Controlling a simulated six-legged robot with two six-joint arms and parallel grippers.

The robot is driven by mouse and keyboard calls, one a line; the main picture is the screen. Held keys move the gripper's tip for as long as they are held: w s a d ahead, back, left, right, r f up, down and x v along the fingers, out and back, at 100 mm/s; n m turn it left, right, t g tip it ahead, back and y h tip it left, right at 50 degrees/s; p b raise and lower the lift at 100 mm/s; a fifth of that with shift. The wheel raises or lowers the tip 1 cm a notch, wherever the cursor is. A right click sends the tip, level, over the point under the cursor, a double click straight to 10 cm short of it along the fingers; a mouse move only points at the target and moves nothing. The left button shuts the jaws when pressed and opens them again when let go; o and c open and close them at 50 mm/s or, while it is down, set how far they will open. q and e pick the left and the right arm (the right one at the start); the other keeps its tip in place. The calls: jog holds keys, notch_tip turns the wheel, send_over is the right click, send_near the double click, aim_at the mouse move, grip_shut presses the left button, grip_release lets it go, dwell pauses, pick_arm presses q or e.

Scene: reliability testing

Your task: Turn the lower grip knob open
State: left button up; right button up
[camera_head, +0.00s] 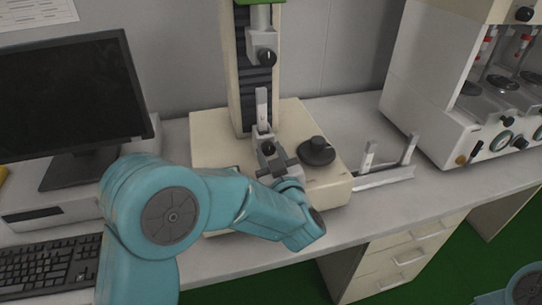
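The testing machine (215,135) has a cream base and a dark upright column. Its upper grip (259,38) carries a dark knob (267,57). The lower grip (263,131) stands on the base below, with a pale upright piece (262,104) at its top. The dark lower grip knob (268,148) faces me. My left gripper (272,158) is right at this knob, its grey and dark fingers close around or in front of it. Contact and finger gap are too small to tell. My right gripper is not in view.
A black round dial (317,152) sits on the base, right of my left gripper. A metal rack (385,176) with two uprights lies farther right. A monitor (75,95) and keyboard (45,267) are at left. Another white machine (425,90) stands at right.

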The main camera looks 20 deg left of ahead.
pick_arm(q)
jog(key=o, duration=0.3)
jog(key=v, duration=1.6)
jog(key=shift+b, duration=0.3)
jog(key=shift+s+d, duration=0.15)
